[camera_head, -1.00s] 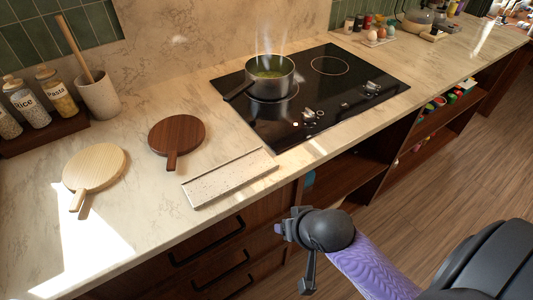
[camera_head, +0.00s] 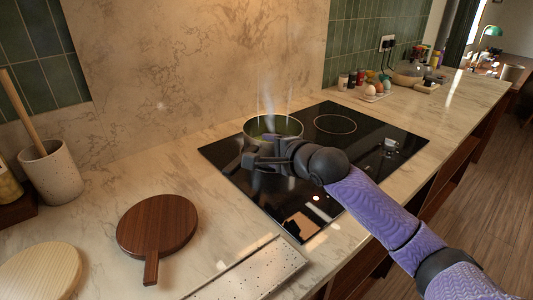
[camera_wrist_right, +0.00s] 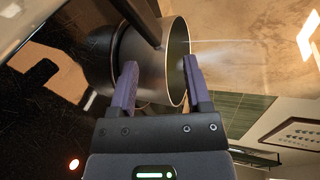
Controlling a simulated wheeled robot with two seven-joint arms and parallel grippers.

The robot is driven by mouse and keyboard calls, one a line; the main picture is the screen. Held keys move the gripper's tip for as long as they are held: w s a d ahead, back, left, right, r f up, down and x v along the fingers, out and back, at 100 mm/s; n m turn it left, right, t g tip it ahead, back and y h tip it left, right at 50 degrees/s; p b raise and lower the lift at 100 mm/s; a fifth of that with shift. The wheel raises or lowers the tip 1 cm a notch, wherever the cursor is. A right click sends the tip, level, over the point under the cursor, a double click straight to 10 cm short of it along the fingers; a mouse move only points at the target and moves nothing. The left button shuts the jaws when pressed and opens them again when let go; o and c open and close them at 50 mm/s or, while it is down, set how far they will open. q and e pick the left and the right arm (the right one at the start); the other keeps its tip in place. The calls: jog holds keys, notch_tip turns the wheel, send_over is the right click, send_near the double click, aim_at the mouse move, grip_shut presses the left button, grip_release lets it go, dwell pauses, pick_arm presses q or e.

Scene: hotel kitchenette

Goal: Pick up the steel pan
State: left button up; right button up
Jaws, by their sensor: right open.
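The steel pan (camera_head: 292,127) stands on the black cooktop, with steam rising from it. My right gripper (camera_head: 254,152) is at the pan's near left side in the head view, and it covers part of the wall and the handle. In the right wrist view, the pan (camera_wrist_right: 153,65) fills the space ahead of the open fingers (camera_wrist_right: 161,80). One finger overlaps the outer wall and the other is by the rim. I cannot tell whether they touch it. The dark handle (camera_wrist_right: 138,20) shows at the top. My left gripper is out of view.
A dark wooden board (camera_head: 157,224), a pale round board (camera_head: 40,272) and a speckled tray (camera_head: 250,272) lie on the counter at left and front. A utensil crock (camera_head: 52,172) stands at far left. Eggs and jars sit beyond the cooktop (camera_head: 365,150).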

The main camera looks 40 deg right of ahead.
aim_at(259, 148)
jog(key=b+x, duration=0.1)
jog(key=x, duration=0.2)
jog(key=f+b+x, duration=0.1)
jog(key=x, duration=0.1)
jog(key=shift+d+b, duration=0.25)
jog(key=shift+b, duration=0.1)
jog(key=shift+w, duration=0.2)
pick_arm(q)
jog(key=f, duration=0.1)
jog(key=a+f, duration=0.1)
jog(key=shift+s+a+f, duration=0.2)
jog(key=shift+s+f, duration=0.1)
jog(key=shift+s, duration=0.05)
pick_arm(e)
jog(key=shift+r, duration=0.1)
grip_shut()
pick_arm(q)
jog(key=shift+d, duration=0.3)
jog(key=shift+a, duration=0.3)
pick_arm(e)
jog(key=shift+s, duration=0.1)
